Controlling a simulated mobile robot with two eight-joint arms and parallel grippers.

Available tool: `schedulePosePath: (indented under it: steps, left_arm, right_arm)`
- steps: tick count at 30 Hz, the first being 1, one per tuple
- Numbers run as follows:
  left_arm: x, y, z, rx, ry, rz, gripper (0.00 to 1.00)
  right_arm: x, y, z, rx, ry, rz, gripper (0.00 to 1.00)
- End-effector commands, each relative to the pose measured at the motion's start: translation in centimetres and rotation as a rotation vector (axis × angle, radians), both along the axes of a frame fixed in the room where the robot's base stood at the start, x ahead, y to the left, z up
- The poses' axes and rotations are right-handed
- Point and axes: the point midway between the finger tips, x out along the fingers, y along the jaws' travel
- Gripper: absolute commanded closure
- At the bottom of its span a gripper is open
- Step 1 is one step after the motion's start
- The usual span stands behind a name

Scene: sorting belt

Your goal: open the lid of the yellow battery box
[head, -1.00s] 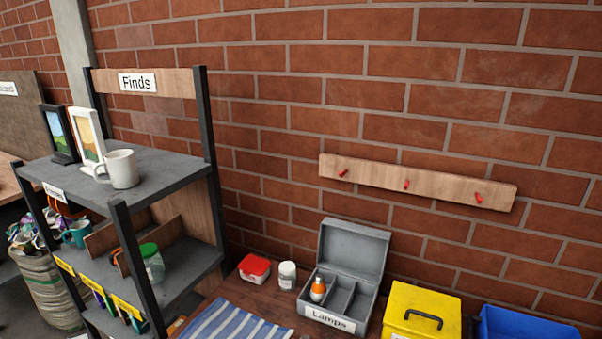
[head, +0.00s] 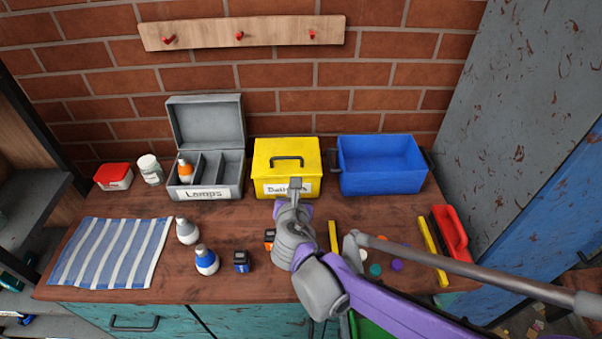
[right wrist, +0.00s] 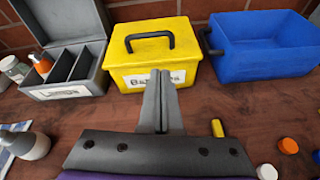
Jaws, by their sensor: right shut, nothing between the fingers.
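The yellow battery box (head: 267,180) stands at the back of the bench with its lid down, a dark handle (head: 287,161) on top and a white label on its front. It also shows in the right wrist view (right wrist: 150,72). My right gripper (head: 295,184) is shut and empty, just in front of the box's label, below the level of the handle. In the right wrist view its closed fingers (right wrist: 160,78) cover part of the label; I cannot tell if they touch the box. My left gripper is not in view.
An open grey lamps box (head: 207,193) stands left of the yellow box and an empty blue bin (head: 381,178) close on its right. Bottles, small batteries and coloured caps lie on the bench front. A striped cloth (head: 112,250) lies at left.

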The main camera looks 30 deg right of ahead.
Motion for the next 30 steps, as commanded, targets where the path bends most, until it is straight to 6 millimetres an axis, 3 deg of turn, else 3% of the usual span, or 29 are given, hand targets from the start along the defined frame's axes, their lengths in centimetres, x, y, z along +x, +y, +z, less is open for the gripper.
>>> schedulePosePath:
  steps: [3,6,21,30]
  left_arm:
    - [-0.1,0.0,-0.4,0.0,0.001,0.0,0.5]
    - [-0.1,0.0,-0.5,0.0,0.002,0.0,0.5]
    - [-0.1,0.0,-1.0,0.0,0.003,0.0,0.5]
    - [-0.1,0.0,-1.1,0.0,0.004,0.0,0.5]
  right_arm:
    - [1.3,0.4,-0.1,-0.151,0.03,0.077,1.0]
    - [1.9,0.4,-0.1,-0.192,0.038,0.096,1.0]
    - [8.5,-2.9,-2.7,-0.19,0.038,0.092,1.0]
    - [10.0,-3.6,-3.3,-0.189,0.038,0.094,1.0]
